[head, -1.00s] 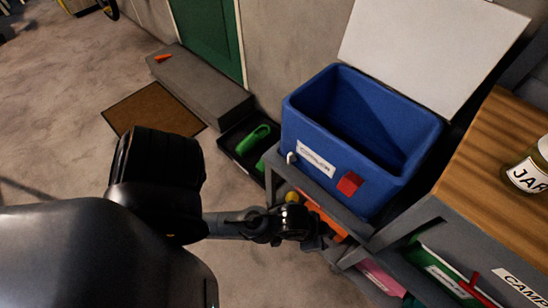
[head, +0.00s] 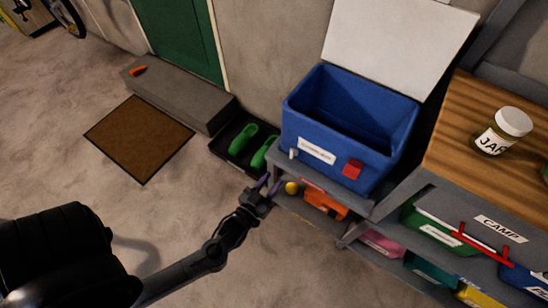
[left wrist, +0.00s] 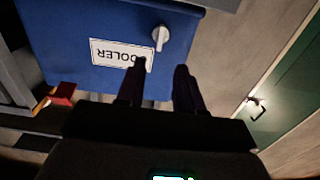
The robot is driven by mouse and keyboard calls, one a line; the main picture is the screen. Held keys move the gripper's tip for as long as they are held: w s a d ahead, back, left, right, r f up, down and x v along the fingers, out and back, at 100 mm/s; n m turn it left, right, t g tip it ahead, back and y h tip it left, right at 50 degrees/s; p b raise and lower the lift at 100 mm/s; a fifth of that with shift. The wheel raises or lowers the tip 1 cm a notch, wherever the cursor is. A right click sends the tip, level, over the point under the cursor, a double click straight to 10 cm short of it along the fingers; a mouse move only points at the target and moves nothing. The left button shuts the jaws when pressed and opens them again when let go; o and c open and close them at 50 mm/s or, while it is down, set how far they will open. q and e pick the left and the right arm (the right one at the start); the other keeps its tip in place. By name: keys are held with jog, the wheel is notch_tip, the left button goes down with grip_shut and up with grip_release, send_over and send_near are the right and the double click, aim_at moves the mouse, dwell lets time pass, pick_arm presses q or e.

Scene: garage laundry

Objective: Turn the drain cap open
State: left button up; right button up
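The blue cooler (head: 335,150) stands on a grey shelf with its white lid raised. The small white drain cap (head: 293,153) sticks out low at the left end of its front face, beside the label. In the left wrist view the drain cap (left wrist: 160,38) shows as a pale round knob with a lever-like part, beside the upside-down label. My left gripper (head: 264,182) is below and left of the cap, apart from it. In the left wrist view its two dark fingers (left wrist: 160,65) are spread with nothing between them. My right gripper is not in view.
A red latch (head: 353,169) sits on the cooler's front. Below are a yellow ball (head: 291,188) and an orange item (head: 325,203). Green shoes (head: 243,139) lie in a black tray to the left. A jar (head: 503,131) stands on the wooden top. The floor at left is open.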

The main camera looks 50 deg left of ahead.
aim_at(291, 155)
pick_arm(q)
jog(key=b+x, duration=0.3)
jog(key=x, duration=0.6)
jog(key=shift+w+a+b, duration=0.1)
jog(key=shift+w+b, duration=0.1)
jog(key=shift+b, duration=0.1)
jog(key=shift+w+a+r, duration=0.15)
jog(key=shift+w, duration=0.5)
grip_shut()
